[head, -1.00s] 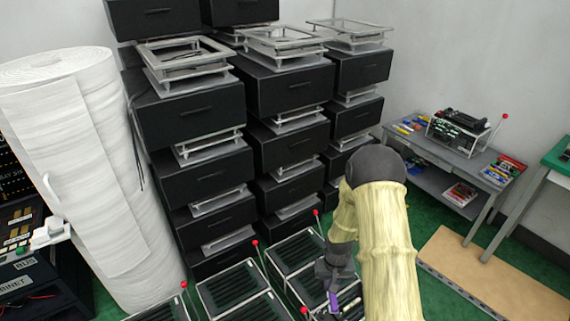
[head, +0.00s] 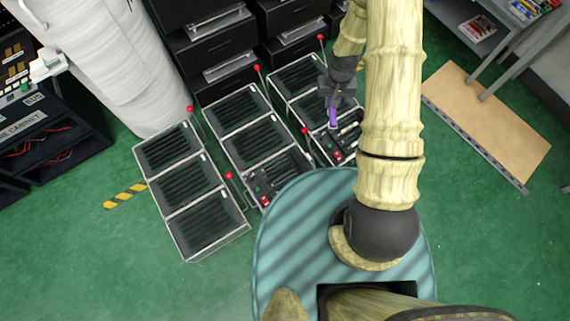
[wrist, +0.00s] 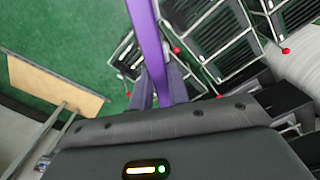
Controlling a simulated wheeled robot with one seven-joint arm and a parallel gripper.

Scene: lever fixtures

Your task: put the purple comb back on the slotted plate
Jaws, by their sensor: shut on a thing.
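The purple comb (head: 333,117) is a thin strip held in my gripper (head: 334,100), low over the near end of the right floor rack. In the wrist view, the comb (wrist: 148,45) stretches from between the fingers (wrist: 160,92) to the top edge. Its teeth cannot be made out. Black slotted panels (head: 236,110) lie in the metal-framed racks; I cannot tell which one is the slotted plate. My arm partly covers the right rack, and whether the comb touches anything there is unclear.
Red-knobbed levers (head: 304,131) stand up beside the racks. The left rack (head: 185,190) and middle rack have small gaps between them. Black drawer stacks (head: 210,50) stand behind. A tan board (head: 490,125) lies at right. Green floor is clear at lower left.

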